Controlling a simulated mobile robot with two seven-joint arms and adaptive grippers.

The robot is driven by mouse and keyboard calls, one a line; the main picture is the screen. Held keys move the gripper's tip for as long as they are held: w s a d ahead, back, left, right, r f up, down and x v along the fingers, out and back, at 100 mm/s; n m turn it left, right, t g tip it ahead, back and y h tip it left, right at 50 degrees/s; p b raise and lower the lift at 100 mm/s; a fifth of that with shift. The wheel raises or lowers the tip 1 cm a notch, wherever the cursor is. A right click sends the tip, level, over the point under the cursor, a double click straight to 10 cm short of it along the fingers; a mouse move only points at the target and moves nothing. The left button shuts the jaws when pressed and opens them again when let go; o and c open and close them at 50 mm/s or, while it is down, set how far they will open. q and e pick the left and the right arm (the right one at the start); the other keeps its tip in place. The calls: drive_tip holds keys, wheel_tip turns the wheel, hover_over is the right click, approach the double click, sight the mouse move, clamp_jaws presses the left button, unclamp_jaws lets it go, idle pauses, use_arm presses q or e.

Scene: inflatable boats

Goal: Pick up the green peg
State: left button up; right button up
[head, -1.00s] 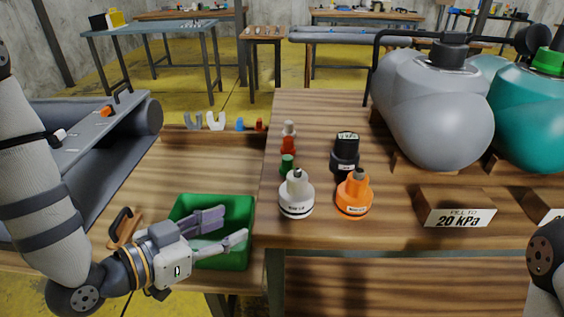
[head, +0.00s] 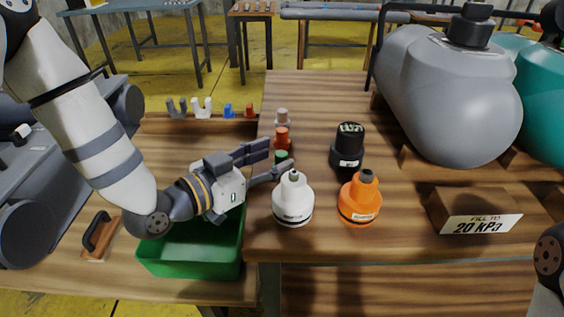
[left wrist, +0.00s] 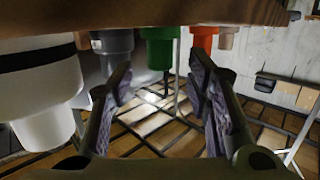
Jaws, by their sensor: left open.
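The green peg (head: 281,156) stands on the wooden bench near its left edge, in front of a red-orange peg (head: 282,138). My left gripper (head: 274,157) is open, its two fingers pointing right, with the tips at the green peg. In the left wrist view, which looks upside down, the green peg (left wrist: 160,45) shows ahead between the open fingers (left wrist: 160,85), and the red-orange peg (left wrist: 203,38) is to its right. I cannot tell whether a finger touches the peg. My right gripper is out of view.
A white pump-like bottle (head: 293,203) stands close in front of the green peg, with an orange one (head: 360,200) to its right. A black one (head: 348,147) stands behind. A green bin (head: 190,262) lies below my left gripper. A grey boat tube (head: 445,90) fills the right.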

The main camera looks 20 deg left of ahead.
sight(279, 155)
use_arm(q)
drive_tip(key=x, duration=0.3)
drive_tip(key=shift+w+d, duration=0.1)
drive_tip(key=shift+w, duration=0.05)
clamp_jaws()
